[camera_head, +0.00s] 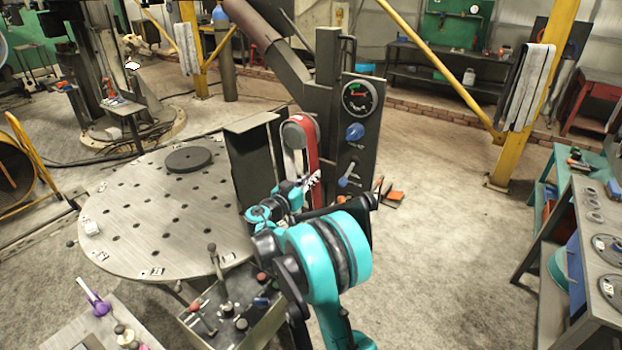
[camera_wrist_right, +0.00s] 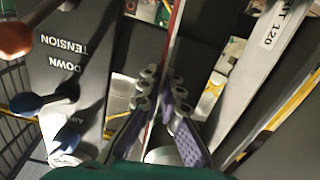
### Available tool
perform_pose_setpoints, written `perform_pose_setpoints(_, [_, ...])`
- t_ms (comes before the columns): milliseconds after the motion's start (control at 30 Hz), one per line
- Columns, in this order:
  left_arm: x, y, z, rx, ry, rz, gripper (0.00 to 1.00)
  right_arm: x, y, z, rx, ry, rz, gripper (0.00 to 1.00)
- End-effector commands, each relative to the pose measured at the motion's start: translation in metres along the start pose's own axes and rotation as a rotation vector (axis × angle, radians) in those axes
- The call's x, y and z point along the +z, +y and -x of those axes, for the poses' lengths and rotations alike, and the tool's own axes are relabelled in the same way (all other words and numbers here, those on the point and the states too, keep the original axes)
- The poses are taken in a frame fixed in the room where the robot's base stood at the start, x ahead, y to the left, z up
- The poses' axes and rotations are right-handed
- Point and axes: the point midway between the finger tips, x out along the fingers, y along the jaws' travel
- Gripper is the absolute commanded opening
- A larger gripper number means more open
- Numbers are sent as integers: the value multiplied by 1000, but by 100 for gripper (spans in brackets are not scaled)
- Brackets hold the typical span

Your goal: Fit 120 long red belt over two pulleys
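The red belt (camera_head: 312,140) stands upright on the dark machine in the head view, with a rounded top over the upper pulley (camera_head: 297,127). Its lower part is hidden behind my right arm, so I cannot see the lower pulley. My right gripper (camera_head: 313,182) is at the belt's lower right. In the right wrist view its fingers (camera_wrist_right: 161,92) are close together, and a thin red strip of the belt (camera_wrist_right: 175,25) runs edge-on between them. They appear shut on it. My left gripper is not in view.
A panel with a dial (camera_head: 358,97) and a blue knob (camera_head: 355,132) stands right of the belt. A dark upright plate (camera_head: 256,165) is to its left. Open floor lies to the right.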

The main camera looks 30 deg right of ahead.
Motion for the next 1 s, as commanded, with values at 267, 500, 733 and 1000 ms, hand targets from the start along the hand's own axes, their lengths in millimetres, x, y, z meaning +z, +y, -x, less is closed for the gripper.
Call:
perform_pose_setpoints(267, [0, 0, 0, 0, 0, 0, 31, 0, 0, 0, 0, 0, 0, 0])
perform_pose_setpoints(500, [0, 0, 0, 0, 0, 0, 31, 0, 0, 0, 0, 0, 0, 0])
perform_pose_setpoints(733, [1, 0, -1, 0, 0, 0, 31, -1, 0, -1, 0, 0, 0, 0])
perform_pose_setpoints(1000, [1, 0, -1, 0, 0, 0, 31, -1, 0, -1, 0, 0, 0, 29])
